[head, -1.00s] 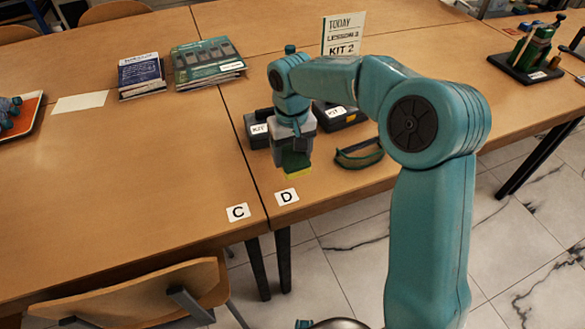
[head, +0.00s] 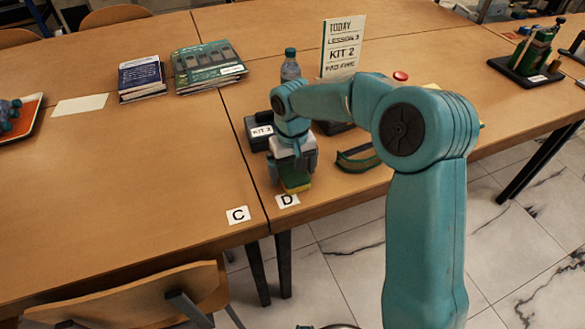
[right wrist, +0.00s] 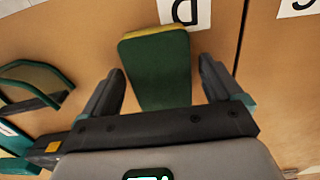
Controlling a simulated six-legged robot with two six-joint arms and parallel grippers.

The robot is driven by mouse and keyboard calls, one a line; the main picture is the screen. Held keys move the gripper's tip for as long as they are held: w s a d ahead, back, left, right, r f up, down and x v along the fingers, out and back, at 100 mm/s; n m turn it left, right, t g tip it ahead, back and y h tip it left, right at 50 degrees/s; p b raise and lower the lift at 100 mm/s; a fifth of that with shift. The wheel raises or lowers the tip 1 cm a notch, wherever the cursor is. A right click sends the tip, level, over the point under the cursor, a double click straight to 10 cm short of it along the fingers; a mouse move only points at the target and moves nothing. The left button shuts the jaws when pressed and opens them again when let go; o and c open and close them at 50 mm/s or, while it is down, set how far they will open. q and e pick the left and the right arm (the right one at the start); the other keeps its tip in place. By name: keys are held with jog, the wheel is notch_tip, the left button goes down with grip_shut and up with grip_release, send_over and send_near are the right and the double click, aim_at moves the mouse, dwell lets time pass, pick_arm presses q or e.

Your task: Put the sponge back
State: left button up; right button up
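The sponge (head: 297,188), green with a yellow layer, is at the near edge of the table, just behind the letter D label (head: 287,201). In the right wrist view the sponge (right wrist: 158,72) lies between the two fingers, with a gap on each side. My right gripper (head: 293,175) is open around it, low over the table. The gripper also shows in the right wrist view (right wrist: 160,92). The head view partly hides the sponge behind the gripper. My left gripper is not in view.
A dark kit case (head: 258,133) stands behind the gripper, and green-strapped goggles (head: 358,158) lie to its right. A bottle (head: 290,68) and a sign (head: 342,48) stand farther back. The table around the C label (head: 238,215) is clear.

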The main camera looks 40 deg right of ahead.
aim_at(293, 171)
jog(key=shift+r, duration=0.1)
notch_tip(293, 171, up, 12)
jog(key=p, duration=0.2)
dwell(0.8)
